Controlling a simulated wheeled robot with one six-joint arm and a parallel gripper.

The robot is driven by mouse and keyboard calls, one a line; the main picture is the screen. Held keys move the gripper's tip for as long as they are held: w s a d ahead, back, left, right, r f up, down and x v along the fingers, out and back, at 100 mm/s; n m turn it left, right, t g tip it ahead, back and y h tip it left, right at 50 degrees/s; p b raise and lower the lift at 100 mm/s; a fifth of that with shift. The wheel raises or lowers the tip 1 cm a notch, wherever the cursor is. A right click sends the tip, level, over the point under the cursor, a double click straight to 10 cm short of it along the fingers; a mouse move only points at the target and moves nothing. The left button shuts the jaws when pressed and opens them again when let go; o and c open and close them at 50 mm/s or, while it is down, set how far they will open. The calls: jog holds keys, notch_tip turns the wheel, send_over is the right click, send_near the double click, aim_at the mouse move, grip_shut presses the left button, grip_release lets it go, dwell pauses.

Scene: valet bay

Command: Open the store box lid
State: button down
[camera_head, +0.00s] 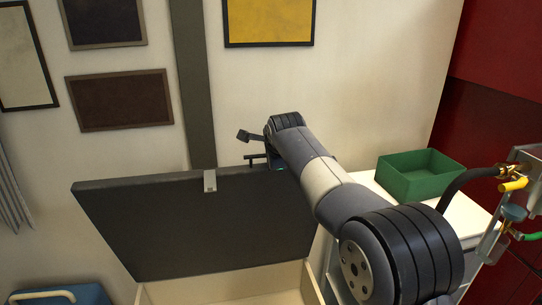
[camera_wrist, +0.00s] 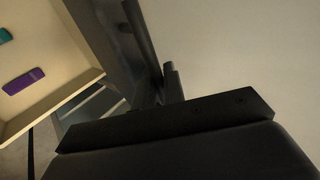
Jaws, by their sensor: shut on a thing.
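The store box lid (camera_head: 190,225) is a large dark grey panel, raised and tilted steeply above the box. A small pale metal tab (camera_head: 210,181) sits on its upper edge. The cream store box (camera_head: 240,291) is partly visible below. My gripper (camera_head: 257,161) is at the lid's upper edge, right of the tab, and is shut on the lid; my arm hides part of it. In the wrist view the dark lid (camera_wrist: 98,30) runs beside my fingers, and the box interior (camera_wrist: 60,50) shows a purple item (camera_wrist: 24,81) and a teal item (camera_wrist: 4,36).
A green open bin (camera_head: 420,178) stands on a white surface (camera_head: 465,222) to the right. Pipes with a yellow-handled valve (camera_head: 513,185) are at the far right. A blue case (camera_head: 75,294) is at bottom left. A wall with framed panels (camera_head: 119,100) is behind the lid.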

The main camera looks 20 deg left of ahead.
jog(key=c, duration=1.7)
grip_release()
jog(key=shift+s+r, duration=0.1)
jog(key=shift+r, duration=0.15)
jog(key=shift+o, duration=0.3)
jog(key=shift+f, duration=0.1)
jog(key=b+v, duration=0.3)
jog(key=v, duration=0.7)
jog(key=shift+s+d+r, duration=0.2)
jog(key=shift+s, duration=0.05)
jog(key=shift+w, duration=0.1)
jog(key=p+x, duration=0.3)
jog(key=x, duration=0.7)
jog(key=shift+w+a+f, duration=0.15)
jog(key=shift+w+f, duration=0.05)
jog(key=shift+s+f, duration=0.1)
jog(key=shift+f, duration=0.05)
jog(key=shift+s, duration=0.1)
